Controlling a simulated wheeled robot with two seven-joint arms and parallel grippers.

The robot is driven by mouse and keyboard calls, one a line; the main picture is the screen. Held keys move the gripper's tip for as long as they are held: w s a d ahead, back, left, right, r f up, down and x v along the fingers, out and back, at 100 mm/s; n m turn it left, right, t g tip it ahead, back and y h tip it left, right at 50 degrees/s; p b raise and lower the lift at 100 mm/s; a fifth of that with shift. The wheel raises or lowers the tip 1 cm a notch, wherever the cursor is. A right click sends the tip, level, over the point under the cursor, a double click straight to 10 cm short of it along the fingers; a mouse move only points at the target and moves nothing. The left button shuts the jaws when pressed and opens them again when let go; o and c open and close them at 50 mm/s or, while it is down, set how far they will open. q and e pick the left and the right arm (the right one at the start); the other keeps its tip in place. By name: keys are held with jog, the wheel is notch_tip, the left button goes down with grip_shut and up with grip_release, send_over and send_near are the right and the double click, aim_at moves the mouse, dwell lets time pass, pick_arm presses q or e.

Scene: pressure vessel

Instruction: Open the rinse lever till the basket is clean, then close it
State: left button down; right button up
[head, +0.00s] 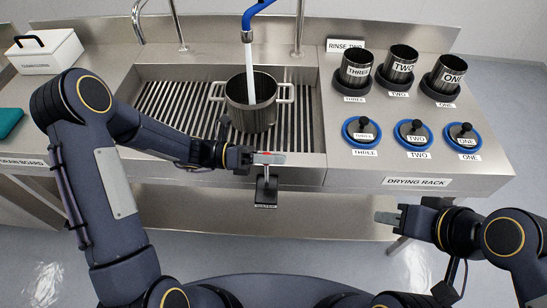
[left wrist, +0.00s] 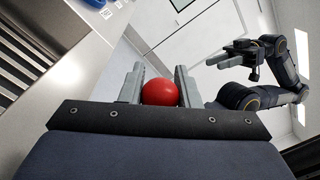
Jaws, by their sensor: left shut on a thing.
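A steel pot-like basket (head: 251,103) with two side handles stands upright in the slatted sink. A pale stream of water (head: 249,75) runs from the blue spout (head: 252,16) down into it. Its inside is mostly hidden, so I cannot tell how clean it is. The rinse lever (head: 265,185) is at the sink's front edge. My left gripper (head: 270,158) is shut on its red knob, and the left wrist view shows the round red knob (left wrist: 161,93) between the two fingers. My right gripper (head: 388,218) is in front of the counter, apart from everything; its finger gap is unclear.
On the right, black cups (head: 397,64) stand in holders at the back, with blue-rimmed lids (head: 413,133) before them, labelled ONE to THREE. A DRYING RACK label (head: 416,182) is at the front edge. A white box (head: 45,50) and teal cloth (head: 9,122) lie left.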

pick_arm(q)
jog(key=shift+f, duration=0.2)
jog(key=c, duration=1.1)
grip_release()
jog(key=shift+w, duration=0.1)
jog(key=shift+r, duration=0.1)
jog(key=shift+w+a+b, duration=0.2)
jog(key=shift+a+b, duration=0.5)
jog(key=shift+a, duration=3.25)
